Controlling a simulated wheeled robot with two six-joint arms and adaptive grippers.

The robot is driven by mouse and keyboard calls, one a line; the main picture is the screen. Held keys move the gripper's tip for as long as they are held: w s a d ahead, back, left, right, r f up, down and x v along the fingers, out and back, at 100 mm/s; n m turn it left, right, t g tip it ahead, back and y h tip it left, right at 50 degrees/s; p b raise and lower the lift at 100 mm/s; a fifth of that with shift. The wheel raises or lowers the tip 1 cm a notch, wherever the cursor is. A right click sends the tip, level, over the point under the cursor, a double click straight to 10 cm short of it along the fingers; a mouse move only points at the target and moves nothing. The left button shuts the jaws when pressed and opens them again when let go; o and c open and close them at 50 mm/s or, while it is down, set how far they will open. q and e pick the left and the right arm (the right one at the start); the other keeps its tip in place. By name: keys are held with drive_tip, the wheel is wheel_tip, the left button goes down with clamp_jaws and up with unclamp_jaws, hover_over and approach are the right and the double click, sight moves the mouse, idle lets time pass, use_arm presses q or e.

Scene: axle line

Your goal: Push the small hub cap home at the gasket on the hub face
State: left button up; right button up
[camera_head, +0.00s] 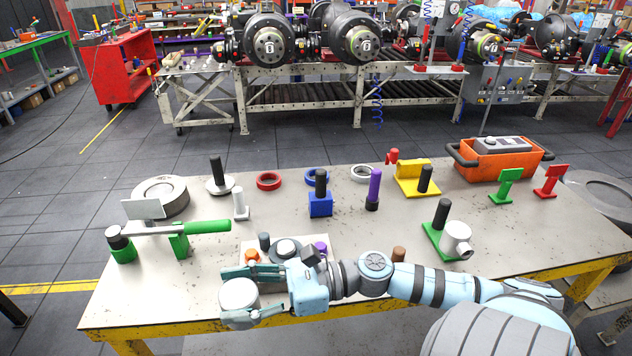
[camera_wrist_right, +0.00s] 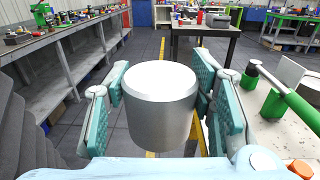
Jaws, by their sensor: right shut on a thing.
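My right gripper (camera_head: 236,296) is shut on a short silver metal cylinder with a bevelled rim, which I take for the small hub cap (camera_head: 239,291). The wrist view shows the cap (camera_wrist_right: 160,108) upright between the teal finger pads, its flat top up and nothing touching its top. It is held at the table's front left edge. A grey round hub-like piece (camera_head: 172,194) with a ring on its face lies at the back left of the table, apart from the cap. I cannot tell whether that ring is the gasket. My left gripper is out of view.
A green-handled tool (camera_head: 207,227) on green stands lies behind the gripper. A pale tray (camera_head: 322,271) with small parts sits partly behind my right arm. Rings, coloured blocks and an orange crate (camera_head: 500,160) stand further back. The table's front left corner (camera_head: 130,300) is clear.

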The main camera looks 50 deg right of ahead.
drive_tip(key=w+d+m+t+h, duration=0.4)
drive_tip(key=w+d+t+h, duration=0.1)
drive_tip(key=w+d, duration=0.3)
drive_tip(key=shift+d+m+t+h+p, duration=0.3)
drive_tip(key=shift+d+m+h+p, duration=0.15)
drive_tip(key=shift+d, duration=0.45)
drive_tip(key=w+d+m+h, duration=0.1)
drive_tip(key=d+h, duration=0.1)
drive_tip(key=d, duration=0.1)
drive_tip(key=w+d+f+m+t+h, duration=0.1)
drive_tip(key=w+d+m+h, duration=0.1)
drive_tip(key=d, duration=0.2)
drive_tip(key=w+d+m+h, duration=0.1)
drive_tip(key=d+h, duration=0.1)
drive_tip(key=d, duration=0.1)
drive_tip(key=shift+w+d+f+m+t+h, duration=0.15)
drive_tip(key=shift+d+f+m+t+h, duration=0.1)
drive_tip(key=shift+t+h, duration=0.15)
drive_tip(key=shift+c, duration=0.6)
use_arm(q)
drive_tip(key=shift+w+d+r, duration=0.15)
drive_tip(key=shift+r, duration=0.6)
use_arm(e)
drive_tip(key=shift+a, duration=0.1)
